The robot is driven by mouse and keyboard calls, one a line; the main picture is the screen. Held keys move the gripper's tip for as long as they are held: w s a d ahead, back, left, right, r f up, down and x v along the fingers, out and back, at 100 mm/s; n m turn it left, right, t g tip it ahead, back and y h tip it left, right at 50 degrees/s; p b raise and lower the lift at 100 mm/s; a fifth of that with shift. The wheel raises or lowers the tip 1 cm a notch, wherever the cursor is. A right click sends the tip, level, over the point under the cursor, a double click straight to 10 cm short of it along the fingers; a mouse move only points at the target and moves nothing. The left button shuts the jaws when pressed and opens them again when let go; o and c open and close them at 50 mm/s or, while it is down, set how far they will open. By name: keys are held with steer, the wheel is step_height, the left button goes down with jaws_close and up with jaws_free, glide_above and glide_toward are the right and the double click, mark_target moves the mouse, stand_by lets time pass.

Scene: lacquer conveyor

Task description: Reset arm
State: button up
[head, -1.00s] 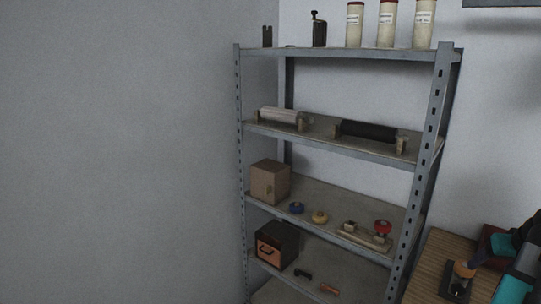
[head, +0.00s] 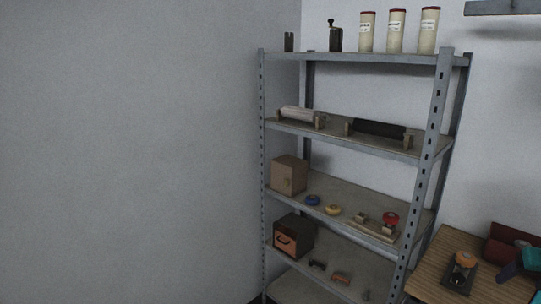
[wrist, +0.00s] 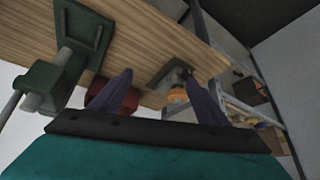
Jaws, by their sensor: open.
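My gripper (wrist: 158,76) shows in the wrist view, with two purple fingers spread wide apart and nothing visible between them. Its teal body fills the bottom of that view. The wooden workbench (wrist: 155,38) appears tilted beyond the fingers. In the head view, only a small teal and purple part of my arm shows at the lower right edge, over the bench (head: 436,265); the fingertips cannot be made out clearly there.
A metal shelf rack (head: 440,110) stands left of the bench. An orange-topped tool (head: 463,265) and a red object (head: 505,243) are on the bench. A green vise-like device (wrist: 60,75) shows in the wrist view. Bare wall fills the left.

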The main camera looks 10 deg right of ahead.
steer(key=w+a+f+n+y, duration=0.3)
steer(key=w+a+f, duration=1)
steer(key=w, duration=0.1)
steer(key=w+a+f+n+g+y, duration=0.1)
steer(key=w+a+f+n+g, duration=0.1)
steer(key=a+f, duration=0.75)
steer(key=w+a+f+n+g+y, duration=0.1)
steer(key=w+a+f+g+y, duration=0.1)
steer(key=a+f, duration=0.8)
steer(key=s+a+f+n+g, duration=0.1)
steer(key=s+a+f+g, duration=0.1)
steer(key=s+a+f, duration=0.45)
steer(key=s+a+f+n+g, duration=0.1)
steer(key=s+a+f+g, duration=0.15)
steer(key=a+f, duration=0.75)
steer(key=s+a+f+m+g+h, duration=0.1)
steer(key=s+a+f, duration=0.2)
steer(key=s, duration=0.5)
steer(key=s+a+f+g+h, duration=0.1)
steer(key=s+a+f+h, duration=0.1)
steer(key=s+a+f, duration=0.2)
steer(key=s+f, duration=0.2)
steer(key=s, duration=0.2)
steer(key=shift+m, duration=0.4)
